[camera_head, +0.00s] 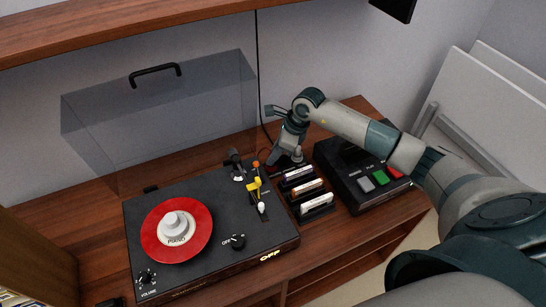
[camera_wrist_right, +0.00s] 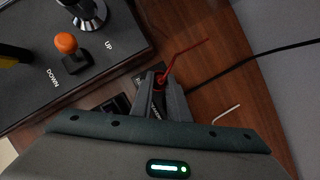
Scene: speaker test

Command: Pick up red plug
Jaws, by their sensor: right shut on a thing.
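The red plug (camera_wrist_right: 159,82) shows in the right wrist view, with a thin red wire (camera_wrist_right: 188,49) leading up and right from it. My right gripper (camera_wrist_right: 161,78) has its two fingers on either side of the plug and is shut on it. In the head view my right gripper (camera_head: 281,159) points down at the wooden desk, just behind the right rear corner of the turntable (camera_head: 140,212). The plug is hidden in the head view. I cannot tell whether it is clear of what lies under it. My left gripper is not in view.
Several small cartridges (camera_head: 317,201) stand in black holders right of the turntable. A black device with coloured buttons (camera_head: 380,178) is at the right. A black cable (camera_head: 258,85) hangs down the wall. A white wire end (camera_wrist_right: 227,114) lies near my gripper.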

